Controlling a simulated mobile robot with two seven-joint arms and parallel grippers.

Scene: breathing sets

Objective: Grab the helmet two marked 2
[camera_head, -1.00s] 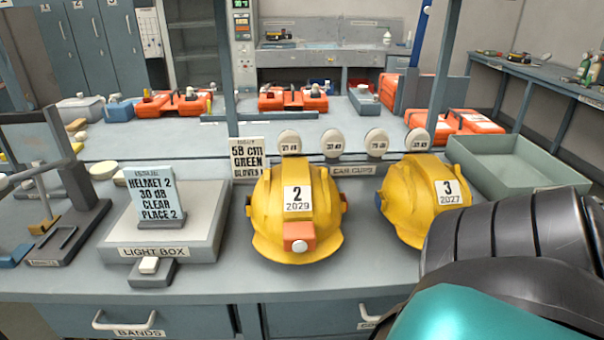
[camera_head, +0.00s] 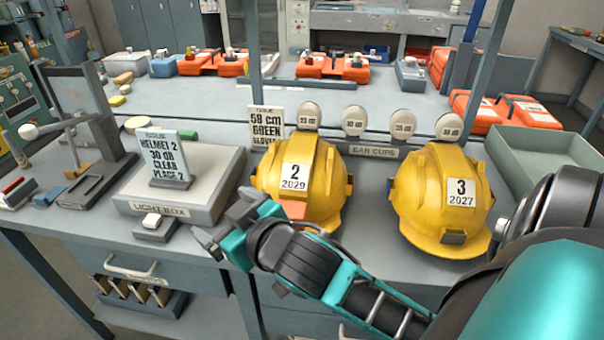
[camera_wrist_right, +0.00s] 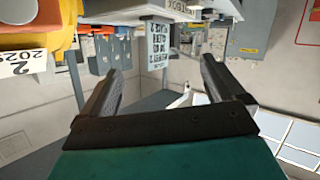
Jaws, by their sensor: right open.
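The yellow helmet marked 2 and 2029 (camera_head: 318,181) sits on the bench in the middle of the head view. Its label also shows at the left edge of the right wrist view, where part of the helmet (camera_wrist_right: 69,20) is cut off. My right gripper (camera_head: 222,222) is open and empty, just in front and to the left of helmet 2, between it and the light box. The arm hides the helmet's lower front edge. In the wrist view the right fingers (camera_wrist_right: 160,88) stand apart with nothing between them. My left gripper is out of view.
Helmet 3 (camera_head: 437,215) stands to the right of helmet 2. The light box (camera_head: 205,200) with a card (camera_head: 160,158) reading Helmet 2 is at left. A grey-green tray (camera_head: 545,185) is at right.

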